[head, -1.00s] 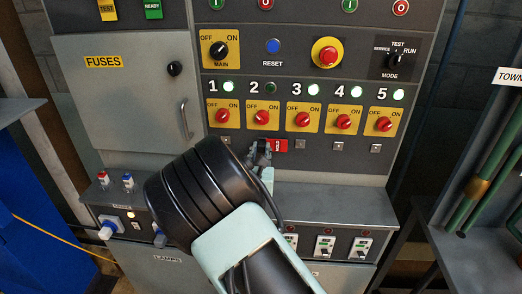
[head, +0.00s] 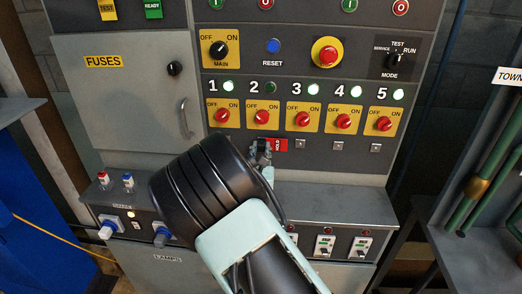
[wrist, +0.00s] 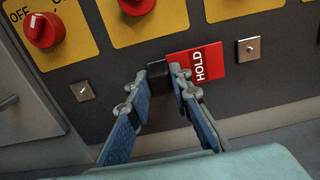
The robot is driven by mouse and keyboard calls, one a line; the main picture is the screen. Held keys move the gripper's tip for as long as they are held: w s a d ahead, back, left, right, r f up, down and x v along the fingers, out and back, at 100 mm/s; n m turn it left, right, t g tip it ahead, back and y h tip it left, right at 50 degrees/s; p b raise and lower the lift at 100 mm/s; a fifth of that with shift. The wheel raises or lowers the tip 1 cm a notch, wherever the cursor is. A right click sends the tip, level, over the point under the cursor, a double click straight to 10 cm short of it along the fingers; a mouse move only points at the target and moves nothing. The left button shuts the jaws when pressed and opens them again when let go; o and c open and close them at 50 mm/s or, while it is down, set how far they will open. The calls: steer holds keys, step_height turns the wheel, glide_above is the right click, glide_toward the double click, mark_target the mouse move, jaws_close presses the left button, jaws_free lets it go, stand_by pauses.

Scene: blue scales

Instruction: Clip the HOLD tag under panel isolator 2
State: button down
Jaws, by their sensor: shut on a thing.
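The red HOLD tag (wrist: 209,62) has a black end piece (wrist: 187,84) on its left, and my gripper (wrist: 168,78) is shut on that end. The tag lies close to the dark panel face, below and slightly right of isolator 2's red knob (head: 262,116). In the head view the tag (head: 281,145) shows just right of my gripper (head: 261,149). The mount under isolator 2 is hidden behind my fingers and the black end. I cannot tell whether the tag touches it. Isolator 2's lamp (head: 270,88) is dark.
Square metal mounts show under isolator 1 (wrist: 82,91) and isolator 3 (wrist: 249,49). Lamps 1, 3, 4 and 5 glow green. A ledge (head: 335,196) with sockets and switches on its front juts out below the panel. The fuse door (head: 125,95) stands left.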

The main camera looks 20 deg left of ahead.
steer(key=shift+w+a, duration=0.1)
steer(key=shift+w, duration=0.35)
steer(key=c, duration=1.7)
jaws_free()
steer(key=shift+o, duration=0.2)
steer(key=v, duration=1.2)
